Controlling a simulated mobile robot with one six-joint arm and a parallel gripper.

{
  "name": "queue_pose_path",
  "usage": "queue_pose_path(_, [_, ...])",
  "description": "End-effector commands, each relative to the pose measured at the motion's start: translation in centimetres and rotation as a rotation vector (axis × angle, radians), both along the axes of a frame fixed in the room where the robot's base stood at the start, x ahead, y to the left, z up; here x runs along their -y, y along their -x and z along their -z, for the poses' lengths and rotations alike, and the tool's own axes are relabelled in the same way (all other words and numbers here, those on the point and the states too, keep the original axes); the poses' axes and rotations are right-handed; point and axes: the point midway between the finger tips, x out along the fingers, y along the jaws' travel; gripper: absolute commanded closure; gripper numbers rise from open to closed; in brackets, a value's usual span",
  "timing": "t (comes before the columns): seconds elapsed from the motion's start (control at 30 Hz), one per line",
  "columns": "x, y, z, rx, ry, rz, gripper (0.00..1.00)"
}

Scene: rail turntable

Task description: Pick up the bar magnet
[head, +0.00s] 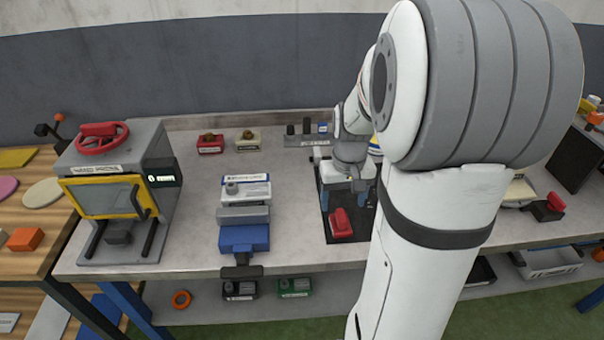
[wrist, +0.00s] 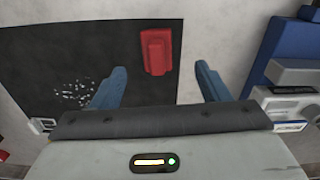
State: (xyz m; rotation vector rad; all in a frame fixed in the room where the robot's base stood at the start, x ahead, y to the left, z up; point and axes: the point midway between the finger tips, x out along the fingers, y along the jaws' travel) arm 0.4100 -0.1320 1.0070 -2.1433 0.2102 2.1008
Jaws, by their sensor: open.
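A red block with a raised middle, which I take to be the bar magnet (head: 340,224), lies on a black mat (head: 331,203) on the workbench. In the wrist view the red block (wrist: 155,52) lies near the mat's edge, beyond my fingertips and between their lines. My gripper (head: 349,190) is above the mat, behind the red block in the head view. In the wrist view its two blue fingers (wrist: 160,72) are wide apart with nothing between them. The fingers do not touch the block.
A blue vise (head: 244,238) stands left of the mat; it also shows at the right of the wrist view (wrist: 292,50). Silvery specks (wrist: 73,95) lie on the mat. A rack (head: 307,141) stands behind. A press-like machine (head: 120,195) is at the left. Bare bench separates vise and mat.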

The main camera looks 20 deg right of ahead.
Motion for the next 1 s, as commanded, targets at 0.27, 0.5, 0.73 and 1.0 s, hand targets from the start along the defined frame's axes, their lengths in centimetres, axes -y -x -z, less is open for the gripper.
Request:
queue_pose_path(0.27, [1.5,-0.7,2.5,-0.024,-0.008,0.023,0.31])
queue_pose_path(0.5, [1.2,-1.2,5.0,-0.024,-0.008,0.022,0.31])
queue_pose_path(0.73, [0.9,-1.6,8.1,-0.023,-0.008,0.024,0.31])
queue_pose_path(1.0, [1.0,-1.6,8.8,-0.019,-0.006,0.024,0.31])
